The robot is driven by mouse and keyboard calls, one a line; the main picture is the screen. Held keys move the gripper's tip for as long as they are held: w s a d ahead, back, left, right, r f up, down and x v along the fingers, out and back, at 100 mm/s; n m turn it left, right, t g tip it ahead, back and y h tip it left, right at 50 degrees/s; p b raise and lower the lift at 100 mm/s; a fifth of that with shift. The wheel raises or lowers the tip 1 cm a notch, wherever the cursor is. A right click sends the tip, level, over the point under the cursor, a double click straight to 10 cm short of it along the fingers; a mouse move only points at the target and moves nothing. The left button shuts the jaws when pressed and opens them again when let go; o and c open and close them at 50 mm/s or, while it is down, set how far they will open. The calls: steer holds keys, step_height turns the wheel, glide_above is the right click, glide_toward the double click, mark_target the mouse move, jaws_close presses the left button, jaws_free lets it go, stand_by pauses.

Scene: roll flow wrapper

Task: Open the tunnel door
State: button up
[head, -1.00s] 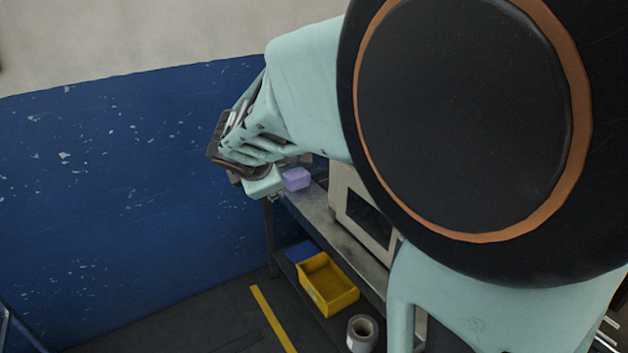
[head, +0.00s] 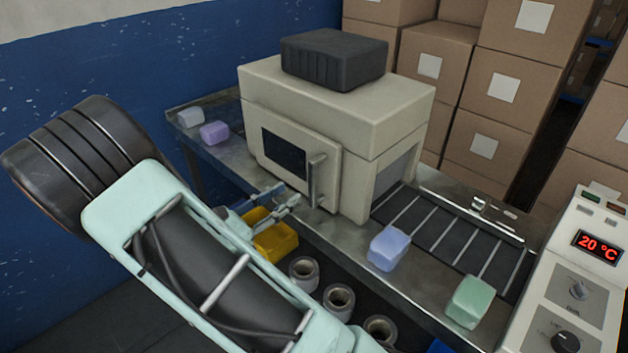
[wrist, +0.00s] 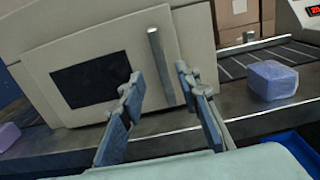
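The tunnel (head: 375,115) is a beige box on a metal table, with a dark block on top. Its door (head: 290,151) is on the near face, with a dark window and an upright metal handle (head: 315,180) at its right edge. The door looks closed. In the wrist view the handle (wrist: 160,65) stands just beyond and between the fingertips. My gripper (head: 278,197) is in front of the door, low and a little left of the handle. In the wrist view my gripper (wrist: 158,85) is open with nothing between its fingers. The fingers look apart from the handle.
A conveyor (head: 450,237) leaves the tunnel to the right, with a blue block (head: 388,248) and a green block (head: 470,302) near it. A purple block (head: 214,132) lies left. Rolls (head: 338,300) and a yellow bin (head: 272,240) sit below. A control panel (head: 580,285) stands right.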

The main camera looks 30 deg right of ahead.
mark_target(310, 180)
steer(key=x, duration=0.9)
steer(key=shift+d, duration=0.25)
jaws_close()
